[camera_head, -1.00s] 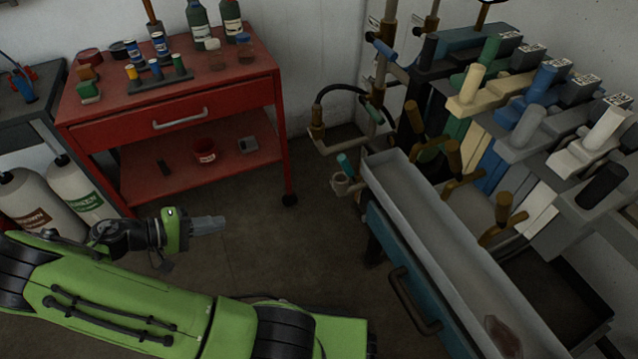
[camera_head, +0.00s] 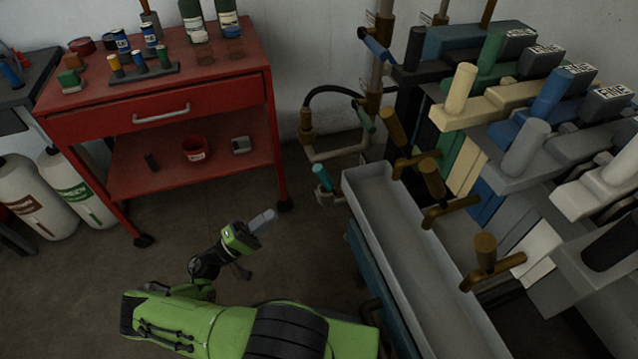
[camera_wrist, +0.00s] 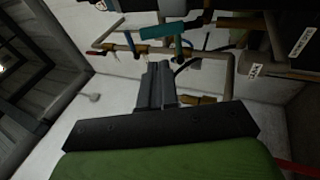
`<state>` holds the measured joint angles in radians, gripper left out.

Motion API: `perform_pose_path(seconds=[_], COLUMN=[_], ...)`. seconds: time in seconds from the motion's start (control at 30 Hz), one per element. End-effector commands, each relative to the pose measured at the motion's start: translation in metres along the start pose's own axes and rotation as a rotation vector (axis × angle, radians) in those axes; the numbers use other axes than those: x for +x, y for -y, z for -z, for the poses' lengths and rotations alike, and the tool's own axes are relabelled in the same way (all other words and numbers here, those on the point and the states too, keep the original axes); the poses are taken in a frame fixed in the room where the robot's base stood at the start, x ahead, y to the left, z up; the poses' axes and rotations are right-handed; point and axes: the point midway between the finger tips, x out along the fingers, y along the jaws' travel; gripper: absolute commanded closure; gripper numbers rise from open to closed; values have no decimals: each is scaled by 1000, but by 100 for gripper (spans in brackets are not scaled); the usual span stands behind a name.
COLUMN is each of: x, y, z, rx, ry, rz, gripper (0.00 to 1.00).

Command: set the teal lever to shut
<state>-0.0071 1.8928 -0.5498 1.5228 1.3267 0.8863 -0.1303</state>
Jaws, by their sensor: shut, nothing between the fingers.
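A teal handle (camera_wrist: 162,30) also shows beyond the fingers in the wrist view. My gripper (camera_head: 263,221) is shut and empty, apart from the lever, to its lower left in the head view. The closed fingers also show in the wrist view (camera_wrist: 158,78).
A grey trough (camera_head: 385,215) and a bank of coloured tap levers stand to the right. A green lever (camera_head: 363,115) and a blue lever (camera_head: 376,47) sit on pipes nearby. A red cart (camera_head: 160,105) stands at the back left. The floor between is clear.

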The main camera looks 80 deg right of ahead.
Motion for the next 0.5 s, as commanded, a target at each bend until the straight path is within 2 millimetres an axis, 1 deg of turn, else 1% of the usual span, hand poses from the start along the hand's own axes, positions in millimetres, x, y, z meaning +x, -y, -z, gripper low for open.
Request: perform_pose_path(seconds=[0.17, 0.5], x=[32, 106], y=[-2, -1], z=[-1, -1], rx=[-5, -3], ry=[8, 7], rz=[2, 3], gripper=[100, 100])
